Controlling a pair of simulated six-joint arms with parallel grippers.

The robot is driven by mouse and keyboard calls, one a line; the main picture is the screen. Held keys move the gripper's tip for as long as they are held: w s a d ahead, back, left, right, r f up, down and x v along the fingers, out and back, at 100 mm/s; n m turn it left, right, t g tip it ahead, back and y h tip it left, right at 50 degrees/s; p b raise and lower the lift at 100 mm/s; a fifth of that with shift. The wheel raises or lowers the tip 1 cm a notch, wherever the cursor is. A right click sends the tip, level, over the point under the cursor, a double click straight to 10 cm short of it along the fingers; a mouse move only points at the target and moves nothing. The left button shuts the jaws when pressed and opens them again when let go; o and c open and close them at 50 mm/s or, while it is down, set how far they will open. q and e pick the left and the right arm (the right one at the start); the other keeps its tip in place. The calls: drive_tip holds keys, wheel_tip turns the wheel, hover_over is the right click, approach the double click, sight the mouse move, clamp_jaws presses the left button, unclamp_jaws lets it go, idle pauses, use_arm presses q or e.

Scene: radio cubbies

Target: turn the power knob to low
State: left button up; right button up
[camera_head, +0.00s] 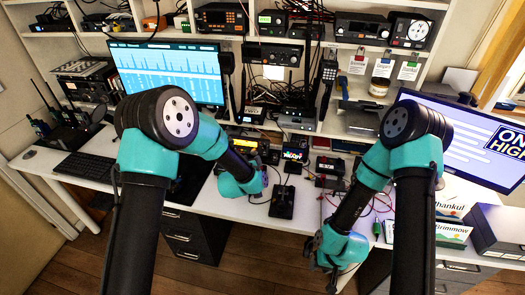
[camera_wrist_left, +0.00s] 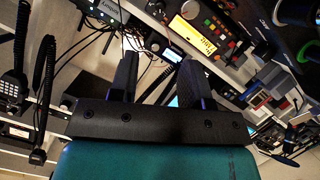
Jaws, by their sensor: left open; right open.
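I cannot tell for sure which control is the power knob. A dark unit (camera_head: 409,29) with a round dial stands on the upper right shelf in the head view. A radio with a lit yellow screen (camera_wrist_left: 191,35) and small knobs shows at the top of the left wrist view. My left gripper (camera_head: 258,184) is above the desk near the small radios, its fingers mostly hidden in the head view. In the left wrist view its two fingers (camera_wrist_left: 158,80) stand apart with nothing held between them. My right gripper (camera_head: 331,270) hangs by the desk's front edge, open and apart from the radios.
The white desk (camera_head: 225,205) holds a small black radio (camera_head: 283,201), a keyboard (camera_head: 82,165), red cables and handheld radios at left. Two lit monitors (camera_head: 165,72) (camera_head: 462,140) stand left and right. Shelves of radios line the back. Boxes (camera_head: 497,232) sit at right.

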sight(263, 149)
use_arm(q)
drive_tip(key=x, duration=1.4)
drive_tip(key=shift+w+d+f, duration=0.1)
drive_tip(key=shift+w, duration=0.05)
drive_tip(key=shift+c, duration=0.2)
clamp_jaws()
